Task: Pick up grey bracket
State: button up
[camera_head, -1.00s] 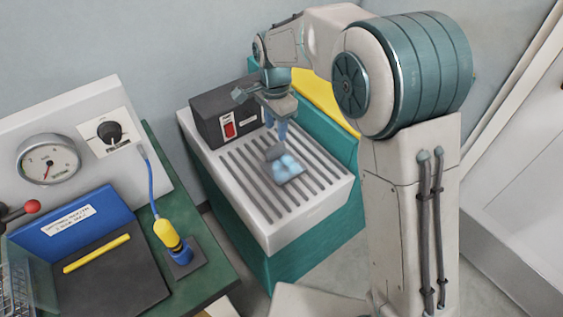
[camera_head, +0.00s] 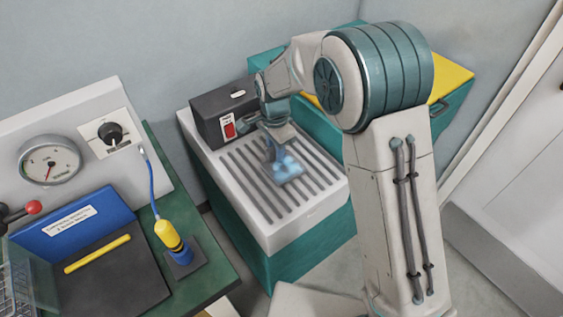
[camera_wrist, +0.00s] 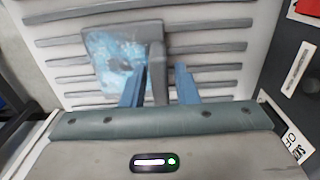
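The grey bracket (camera_wrist: 112,60) lies on the slatted top of the white and teal bench unit, with a bluish patch on its flat face. An upright grey flange (camera_wrist: 158,72) stands along its right side in the wrist view. In the head view the bracket (camera_head: 286,170) is partly hidden by my gripper. My gripper (camera_wrist: 164,72) is open, its two blue fingers on either side of the upright flange. There is a visible gap between the flange and the right finger. The left finger overlaps the plate in view; I cannot tell whether it touches.
A black box with a red switch (camera_head: 229,129) stands at the back of the slatted top (camera_head: 285,215). At left, a green bench holds a yellow and blue handheld tool (camera_head: 171,238), a blue case (camera_head: 75,222) and a gauge panel (camera_head: 60,125). The front slats are clear.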

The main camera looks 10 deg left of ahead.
grip_shut()
jog(key=shift+r, duration=0.1)
jog(key=shift+r, duration=0.1)
jog(key=shift+w+r, duration=0.1)
jog(key=shift+r, duration=0.55)
notch_tip(320, 180, up, 3)
jog(key=shift+f, duration=0.2)
jog(key=s+d+r+b, duration=0.1)
jog(key=s+d+r, duration=0.2)
jog(key=d+r, duration=0.4)
jog(key=d, duration=0.4)
jog(key=shift+s, duration=0.3)
jog(key=shift+d+f, duration=0.1)
